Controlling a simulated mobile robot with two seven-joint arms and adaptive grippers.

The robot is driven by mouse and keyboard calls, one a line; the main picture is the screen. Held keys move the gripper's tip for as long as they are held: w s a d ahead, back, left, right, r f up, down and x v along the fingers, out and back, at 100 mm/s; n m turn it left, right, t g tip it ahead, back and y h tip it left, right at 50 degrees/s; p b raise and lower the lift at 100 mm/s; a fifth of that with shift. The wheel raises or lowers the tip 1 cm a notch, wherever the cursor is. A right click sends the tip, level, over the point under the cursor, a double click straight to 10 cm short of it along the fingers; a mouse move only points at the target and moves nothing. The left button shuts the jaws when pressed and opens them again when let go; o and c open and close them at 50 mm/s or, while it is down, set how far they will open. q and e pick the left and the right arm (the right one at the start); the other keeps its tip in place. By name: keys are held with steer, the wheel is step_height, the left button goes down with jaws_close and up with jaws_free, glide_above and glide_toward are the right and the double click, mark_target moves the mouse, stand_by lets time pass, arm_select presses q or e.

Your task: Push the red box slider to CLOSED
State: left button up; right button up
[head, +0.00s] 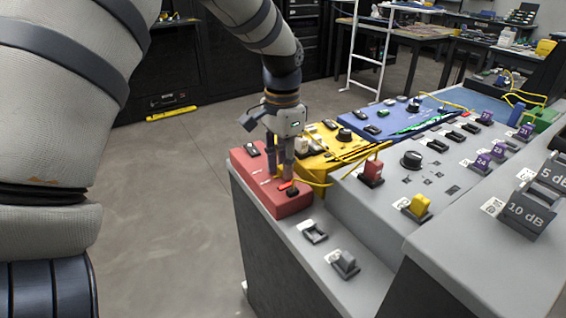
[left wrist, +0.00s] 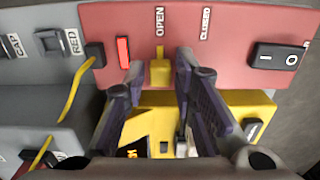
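The red box (head: 245,165) sits at the near left end of the bench, and my left gripper (head: 280,172) points down over it. In the left wrist view the red box (left wrist: 230,35) carries the labels OPEN and CLOSED. A yellow slider knob (left wrist: 160,72) shows just below the OPEN label, to the left of CLOSED. The two fingers of my left gripper (left wrist: 160,74) stand apart on either side of the knob, with visible gaps. Whether a finger touches it cannot be told. In the head view the fingers hide the knob. My right gripper is not in view.
A red lit bar (left wrist: 123,52) and a black rocker switch (left wrist: 278,57) are on the red box. The yellow box (head: 325,150) stands close behind it, with a yellow cable (head: 318,183) alongside. A grey panel (head: 375,205) with switches lies to the right. Floor is clear at left.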

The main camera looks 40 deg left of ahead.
arm_select(q)
jaws_close()
steer(key=shift+w+a, duration=0.2)
steer(key=shift+a, duration=0.5)
steer(key=shift+w+a, duration=0.25)
steer(key=shift+a, duration=0.45)
steer(key=shift+w+a, duration=0.2)
steer(key=shift+a, duration=0.5)
jaws_free()
step_height(320, 180, up, 12)
